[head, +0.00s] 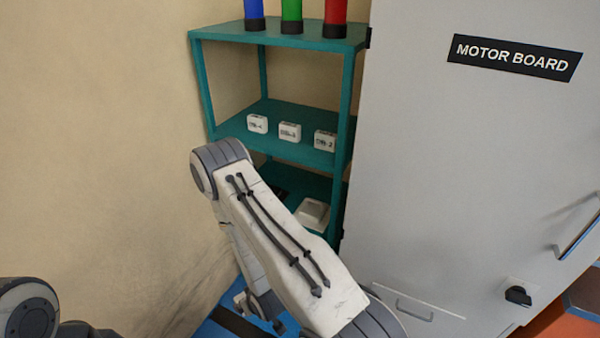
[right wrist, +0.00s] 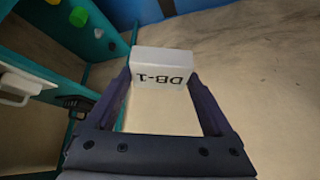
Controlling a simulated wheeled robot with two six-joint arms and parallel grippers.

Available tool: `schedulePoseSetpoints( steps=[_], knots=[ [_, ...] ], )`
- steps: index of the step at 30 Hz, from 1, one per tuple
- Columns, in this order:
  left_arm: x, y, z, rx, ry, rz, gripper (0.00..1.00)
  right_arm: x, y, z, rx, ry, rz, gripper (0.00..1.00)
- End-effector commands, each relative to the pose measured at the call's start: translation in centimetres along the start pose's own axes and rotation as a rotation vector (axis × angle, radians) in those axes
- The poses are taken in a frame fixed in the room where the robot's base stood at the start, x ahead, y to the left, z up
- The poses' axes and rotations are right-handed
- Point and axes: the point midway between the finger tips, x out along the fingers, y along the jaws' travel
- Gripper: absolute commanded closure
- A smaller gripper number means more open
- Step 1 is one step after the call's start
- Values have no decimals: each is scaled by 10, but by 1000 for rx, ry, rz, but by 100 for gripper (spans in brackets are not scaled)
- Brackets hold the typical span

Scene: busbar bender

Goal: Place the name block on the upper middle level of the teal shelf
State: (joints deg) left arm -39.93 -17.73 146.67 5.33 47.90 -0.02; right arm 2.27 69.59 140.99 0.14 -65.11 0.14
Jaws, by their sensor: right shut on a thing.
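A white name block (right wrist: 162,66) marked DB-1 is between the fingertips of my right gripper (right wrist: 162,88) in the right wrist view; its lettering is upside down there. The right gripper is shut on it. In the head view my right arm's links hide most of that gripper, low in front of the shelf. The teal shelf (head: 347,90) stands against the wall. My left gripper is out of view.
Blue (head: 254,10), green (head: 291,14) and red (head: 335,14) cylinders stand on the shelf top. A white object (head: 312,213) lies on a lower level, partly behind my arm. A grey cabinet (head: 450,180) labelled MOTOR BOARD stands right of the shelf; the wall is close at left.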

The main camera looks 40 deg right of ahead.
Motion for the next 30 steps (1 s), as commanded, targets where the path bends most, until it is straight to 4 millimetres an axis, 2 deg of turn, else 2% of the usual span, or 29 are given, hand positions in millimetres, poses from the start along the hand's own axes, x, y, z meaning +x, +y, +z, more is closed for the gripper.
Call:
schedulePoseSetpoints(
  steps=[1,4,8,11,12,15,18,21,24,27,30],
  knots=[
    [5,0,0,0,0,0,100,4,9,-23,25,61,19,69],
    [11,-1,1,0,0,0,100,5,33,-75,81,210,70,69],
    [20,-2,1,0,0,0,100,-12,72,-147,155,491,175,69],
    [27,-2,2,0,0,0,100,-38,102,-198,195,742,286,69],
    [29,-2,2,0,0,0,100,-51,115,-217,205,843,338,69],
    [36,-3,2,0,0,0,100,-92,145,-257,216,1071,473,69],
    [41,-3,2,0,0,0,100,-135,168,-285,211,1239,597,69],
    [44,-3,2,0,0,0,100,-170,184,-301,198,1338,693,69],
    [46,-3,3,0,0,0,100,-194,193,-309,187,1393,756,69],
    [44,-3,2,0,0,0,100,-207,198,-315,182,1415,788,69],
    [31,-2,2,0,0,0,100,-209,208,-325,179,1420,799,69]
  ],
)
